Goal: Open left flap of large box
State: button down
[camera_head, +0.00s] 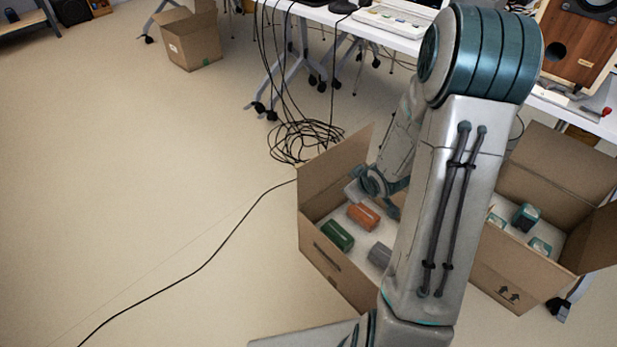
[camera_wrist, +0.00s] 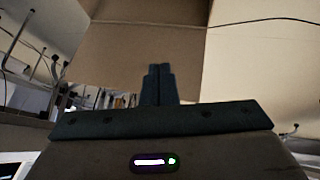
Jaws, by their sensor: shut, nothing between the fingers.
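A large open cardboard box (camera_head: 332,268) stands on the floor in the head view, partly behind my arm. A brown panel (camera_head: 332,167) stands up at its back left; I cannot tell whether it is a flap or a wall. Green, orange and grey small packs lie inside. In the wrist view my gripper (camera_wrist: 158,84) is shut and empty, its dark fingers in front of a brown cardboard panel (camera_wrist: 140,50). I cannot tell whether they touch it. In the head view my wrist is over the box, and the fingertips cannot be made out clearly. My arm hides the box's right side.
A second open box (camera_head: 515,282) with teal packs stands at the right. A tangle of black cables (camera_head: 303,140) lies behind the large box, and one cable runs across the floor. Desks stand at the back. A small box (camera_head: 190,45) is far left. The left floor (camera_head: 120,190) is mostly clear.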

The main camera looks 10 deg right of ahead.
notch_tip(320, 180, down, 8)
jog(key=a+n+t+y+b, duration=0.1)
jog(key=a+t+y+b, duration=0.15)
jog(key=t+y, duration=0.2)
jog(key=m+t+y+b, duration=0.1)
jog(key=t+y+b, duration=0.2)
jog(key=t+b, duration=0.1)
send_near(303, 173)
jog(key=x, duration=0.6)
jog(key=shift+d+f, duration=0.1)
jog(key=shift+f, duration=0.15)
jog(key=shift+w+a+r, duration=0.1)
jog(key=shift+w+a, duration=0.15)
jog(key=shift+w, duration=0.15)
